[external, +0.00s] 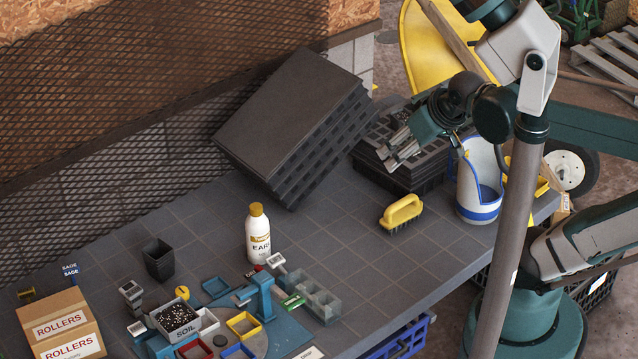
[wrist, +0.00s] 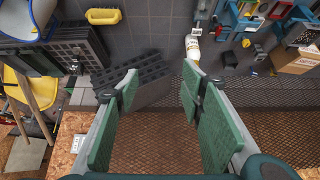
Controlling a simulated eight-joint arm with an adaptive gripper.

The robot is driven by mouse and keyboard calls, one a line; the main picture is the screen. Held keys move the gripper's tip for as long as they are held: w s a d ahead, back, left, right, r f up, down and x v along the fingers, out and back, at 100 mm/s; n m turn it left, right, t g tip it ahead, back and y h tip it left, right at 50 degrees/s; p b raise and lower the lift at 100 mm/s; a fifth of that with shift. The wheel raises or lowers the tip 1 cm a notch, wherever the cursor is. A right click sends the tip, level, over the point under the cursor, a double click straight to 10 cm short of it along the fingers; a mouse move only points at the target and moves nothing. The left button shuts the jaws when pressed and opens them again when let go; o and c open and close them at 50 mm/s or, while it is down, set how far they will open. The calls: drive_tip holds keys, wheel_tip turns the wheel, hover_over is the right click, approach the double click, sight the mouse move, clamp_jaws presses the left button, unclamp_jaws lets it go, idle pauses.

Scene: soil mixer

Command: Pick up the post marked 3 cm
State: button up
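My gripper (external: 400,150) is raised above the far right part of the table, near the black trays. In the wrist view its two green-padded fingers (wrist: 160,76) stand apart with nothing between them. No 3 cm marking can be read in either view, so I cannot tell which piece is that post. Small upright pieces with pale tops stand around the blue soil mixer (external: 262,296): a grey one (external: 131,293) at its left and a white-topped one (external: 277,262) behind it. My gripper is far from all of them.
A white bottle (external: 258,238), a black pot (external: 158,260), a soil box (external: 178,318) and roller boxes (external: 60,325) stand on the table. A yellow brush (external: 401,213), a white-blue container (external: 480,182) and stacked black trays (external: 295,125) are near my arm. The table's middle is clear.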

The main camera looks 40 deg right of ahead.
drive_tip(key=w+a+r+m+g+y+b, duration=0.1)
drive_tip(key=w+a+m, duration=0.2)
drive_tip(key=w+a, duration=0.65)
drive_tip(key=w+a+r+m+g+b, duration=0.1)
drive_tip(key=w+a+m+g, duration=0.15)
drive_tip(key=w+a, duration=0.65)
drive_tip(key=m+g+h+b, duration=0.1)
drive_tip(key=m+g+b, duration=0.25)
drive_tip(key=m, duration=0.75)
hover_over(131, 289)
wheel_tip(131, 289, down, 35)
drive_tip(key=shift+d+r, duration=0.15)
drive_tip(key=shift+s+a+f, duration=0.1)
drive_tip(key=shift+a+f, duration=0.1)
drive_tip(key=shift+f, duration=0.1)
drive_tip(key=shift+f, duration=3.4)
